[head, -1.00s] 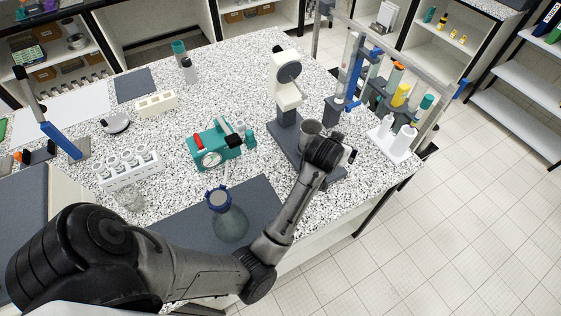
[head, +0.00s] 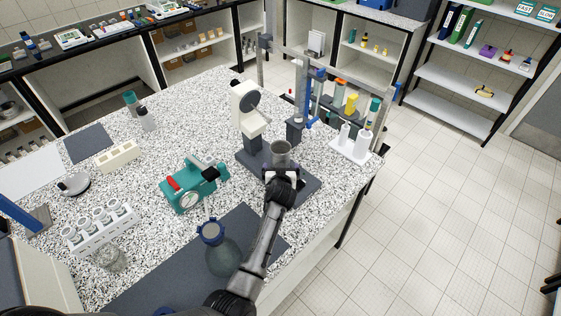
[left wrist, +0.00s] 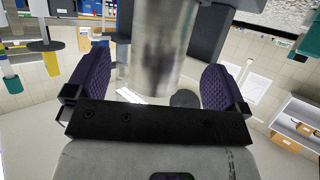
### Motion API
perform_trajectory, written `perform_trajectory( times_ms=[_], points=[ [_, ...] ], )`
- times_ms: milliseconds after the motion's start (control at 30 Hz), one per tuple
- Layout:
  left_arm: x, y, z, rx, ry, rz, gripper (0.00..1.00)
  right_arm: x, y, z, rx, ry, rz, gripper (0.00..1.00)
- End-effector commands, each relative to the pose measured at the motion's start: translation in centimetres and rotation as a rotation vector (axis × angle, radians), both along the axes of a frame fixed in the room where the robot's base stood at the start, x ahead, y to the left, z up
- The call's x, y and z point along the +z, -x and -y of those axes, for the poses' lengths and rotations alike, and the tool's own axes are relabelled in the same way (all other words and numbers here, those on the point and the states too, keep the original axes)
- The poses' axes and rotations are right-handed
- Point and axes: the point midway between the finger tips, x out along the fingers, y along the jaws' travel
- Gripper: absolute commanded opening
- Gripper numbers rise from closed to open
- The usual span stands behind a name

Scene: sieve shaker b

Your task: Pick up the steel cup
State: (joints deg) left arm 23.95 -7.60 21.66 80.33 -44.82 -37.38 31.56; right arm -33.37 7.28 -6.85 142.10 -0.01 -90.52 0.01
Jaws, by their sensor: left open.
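The steel cup (head: 281,150) stands upright on the dark base of the stand (head: 306,185) in the head view. My left gripper (head: 281,168) is at the near side of the cup, and its fingertips are hard to make out there. In the left wrist view the cup (left wrist: 160,45) shows as a shiny metal cylinder between the two purple-padded fingers of my left gripper (left wrist: 156,80). The fingers are spread, with a gap on either side of the cup. The cup's lower part is hidden in the head view. My right gripper is not in view.
A white-headed device (head: 246,105) rises behind the cup. A rack of bottles and cylinders (head: 340,105) and a white holder (head: 352,146) stand to the right. A teal device (head: 193,187) and a blue-capped flask (head: 221,255) are to the left. The bench edge is close on the right.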

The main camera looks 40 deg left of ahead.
Motion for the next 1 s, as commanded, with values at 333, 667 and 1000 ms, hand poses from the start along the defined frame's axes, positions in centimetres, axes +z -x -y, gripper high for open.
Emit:
perform_trajectory(
  times_ms=[333, 667, 1000],
  points=[
    [-1.6, -2.7, -2.2, 0.000, -0.002, -0.003, 1.00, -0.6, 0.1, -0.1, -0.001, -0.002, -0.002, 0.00],
    [-1.8, -3.4, -2.8, 0.000, 0.001, -0.001, 1.00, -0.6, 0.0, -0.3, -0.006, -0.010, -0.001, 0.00],
    [-1.8, -3.3, -2.7, 0.000, 0.001, -0.002, 0.76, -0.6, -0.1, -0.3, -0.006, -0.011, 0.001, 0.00]
  ],
)
